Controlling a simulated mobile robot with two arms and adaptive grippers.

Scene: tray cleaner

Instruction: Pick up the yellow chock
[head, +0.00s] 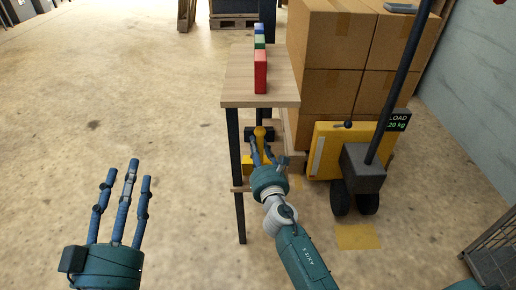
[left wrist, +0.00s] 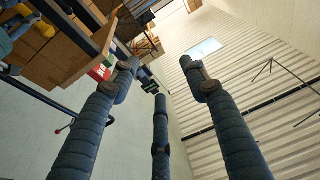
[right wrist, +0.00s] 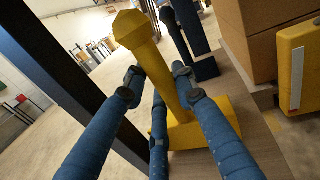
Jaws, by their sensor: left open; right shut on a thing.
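The yellow chock (right wrist: 152,70) has an upright handle with a faceted knob and a wide yellow base. In the right wrist view my right gripper (right wrist: 155,82) is shut around the handle, with fingers on both sides of it. In the head view the chock (head: 260,132) is under the small wooden table, partly hidden by my right gripper (head: 262,158). The base looks low, on or near a wooden shelf; I cannot tell whether it touches. My left gripper (head: 122,185) is open and empty over bare floor at the left; its fingers also show in the left wrist view (left wrist: 160,80).
The wooden table (head: 235,90) carries a row of coloured blocks (head: 261,75), red nearest. Its dark legs stand close to my right gripper. A yellow pallet jack (head: 335,150) and stacked cardboard boxes (head: 330,90) are on the right. The floor at left is clear.

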